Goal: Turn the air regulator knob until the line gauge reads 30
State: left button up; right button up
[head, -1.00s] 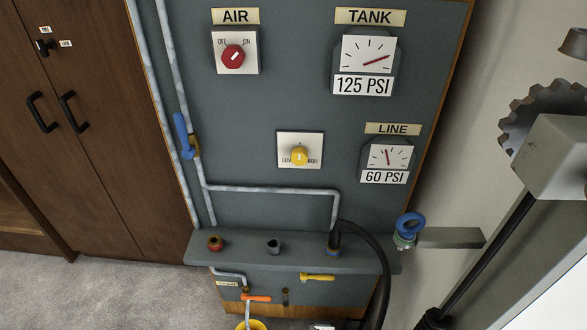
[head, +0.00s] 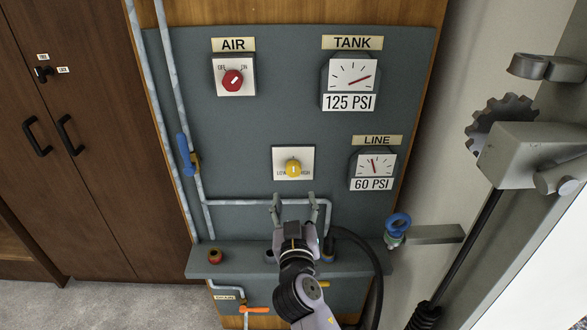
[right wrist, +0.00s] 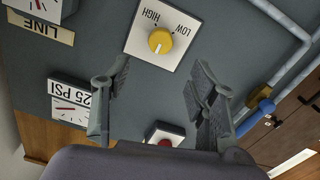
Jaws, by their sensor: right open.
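The yellow air regulator knob (head: 293,168) sits on a white plate marked LOW and HIGH, its pointer upright between the two marks. It also shows in the right wrist view (right wrist: 159,41), upside down, beyond the fingertips. The line gauge (head: 373,168) to its right reads 60 PSI. My right gripper (head: 294,204) is open and empty, just below the knob plate in the head view and apart from the knob. Its two fingers (right wrist: 160,85) stand wide apart in the right wrist view. My left gripper is not in view.
The red AIR knob (head: 233,80) is above left, and the tank gauge (head: 349,82) reads 125 PSI. A pale pipe (head: 240,202) runs below the knob. A blue valve lever (head: 185,155) is at left. A shelf (head: 225,260) and black hose (head: 372,270) lie below.

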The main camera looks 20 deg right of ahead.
aim_at(294, 172)
jog(key=p+x, duration=0.2)
jog(key=x, duration=0.8)
jog(key=shift+p, duration=0.3)
jog(key=shift+x, duration=0.8)
jog(key=shift+c, duration=0.5)
jog(key=c, duration=1.1)
jog(key=shift+o, duration=0.2)
